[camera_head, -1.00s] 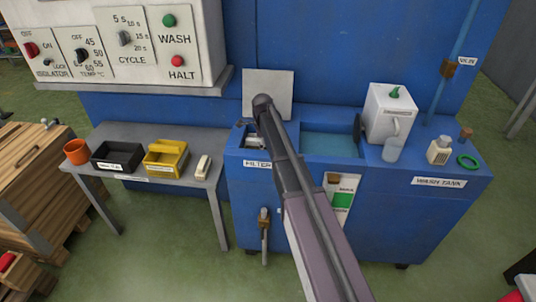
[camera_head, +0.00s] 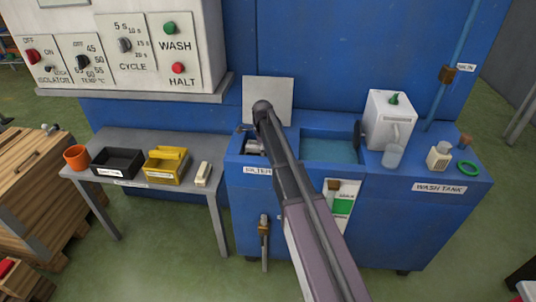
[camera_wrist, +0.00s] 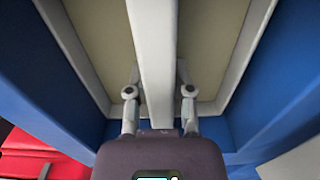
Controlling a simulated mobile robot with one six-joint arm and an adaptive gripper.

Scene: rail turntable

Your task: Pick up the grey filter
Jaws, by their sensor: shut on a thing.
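The grey filter shows in the wrist view as a pale grey frame with beige panels (camera_wrist: 215,45) and a raised grey bar down its middle. My gripper (camera_wrist: 158,88) has one finger on each side of that bar and is shut on it. Blue walls stand close on both sides of the frame. In the head view, a small part of the grey filter (camera_head: 253,147) shows in the opening above the FILTER label, at the left of the blue wash tank (camera_head: 400,215). My arm crosses in front and hides my gripper there.
A raised grey lid (camera_head: 268,92) stands behind the opening. The open water basin (camera_head: 330,149) and a white canister (camera_head: 389,118) are to the right. A grey side table (camera_head: 130,142) at the left holds an orange cup, a black bin and a yellow bin (camera_head: 165,168).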

